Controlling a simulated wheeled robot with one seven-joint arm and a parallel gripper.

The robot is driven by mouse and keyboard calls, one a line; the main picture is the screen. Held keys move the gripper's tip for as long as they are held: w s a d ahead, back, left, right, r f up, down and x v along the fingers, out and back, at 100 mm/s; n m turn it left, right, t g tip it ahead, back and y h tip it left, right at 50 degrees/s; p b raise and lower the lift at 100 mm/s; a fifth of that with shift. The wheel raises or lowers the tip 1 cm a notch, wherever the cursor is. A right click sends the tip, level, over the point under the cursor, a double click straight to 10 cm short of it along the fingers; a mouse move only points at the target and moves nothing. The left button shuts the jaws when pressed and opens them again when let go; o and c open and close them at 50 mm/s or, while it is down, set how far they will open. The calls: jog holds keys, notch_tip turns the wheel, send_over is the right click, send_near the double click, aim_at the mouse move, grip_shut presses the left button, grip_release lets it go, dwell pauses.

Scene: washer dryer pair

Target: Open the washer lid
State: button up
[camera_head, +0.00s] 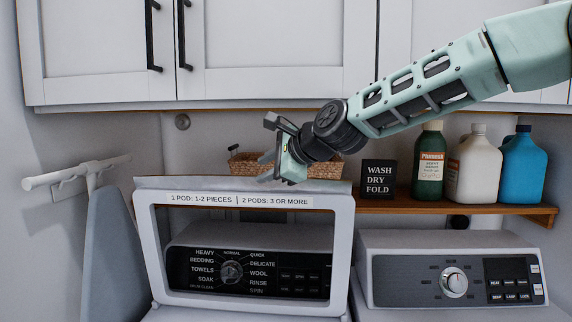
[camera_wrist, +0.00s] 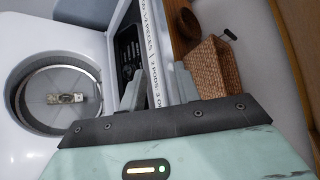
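The washer lid (camera_head: 146,250) is a white frame with a clear window and a label strip along its top edge. It stands raised, nearly upright, in front of the washer's control panel (camera_head: 250,273). My gripper (camera_head: 267,167) is at the top edge of the lid, right of its middle. In the wrist view, my two grey fingers (camera_wrist: 158,90) are spread apart, with the lid's labelled edge showing between and beyond them. Whether they touch the lid cannot be told. The washer's open top and round drum (camera_wrist: 62,98) show at left in the wrist view.
A dryer (camera_head: 455,273) stands at the right. A wooden shelf (camera_head: 400,207) behind holds a wicker basket (camera_head: 325,169), a sign (camera_head: 379,180) and several bottles (camera_head: 476,165). White cabinets (camera_head: 275,50) hang above my arm. An ironing board (camera_head: 108,255) stands at the left.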

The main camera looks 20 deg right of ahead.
jog(key=v, duration=0.6)
jog(key=shift+s, duration=0.15)
jog(key=shift+r, duration=0.1)
dwell(0.6)
jog(key=s+a+f+n+g+h+b, duration=0.1)
jog(key=s+a+f+n+g, duration=0.15)
jog(key=s+f+n, duration=0.35)
jog(key=s+a+f+n+g+b, duration=0.1)
jog(key=s+a+f+g, duration=0.15)
jog(key=f, duration=0.45)
jog(key=s+a+f+n+g+h+b, duration=0.1)
jog(key=s+a+f+n, duration=0.3)
jog(key=s+f, duration=0.25)
jog(key=s+d+f+n+g+h, duration=0.1)
jog(key=s+d+f+n, duration=0.1)
jog(key=s, duration=0.4)
jog(key=s+d+f+n+g+h+b, duration=0.1)
jog(key=s+d+f+n+g, duration=0.1)
jog(key=s+f+n, duration=0.3)
jog(key=s+d+f+n+g+h+b, duration=0.1)
jog(key=s+d+f+n+h, duration=0.1)
jog(key=s+f+n, duration=0.2)
jog(key=s+n, duration=0.3)
jog(key=s, duration=0.2)
jog(key=shift+d+f+g, duration=0.2)
jog(key=shift+d+g, duration=0.1)
jog(key=shift+d, duration=0.05)
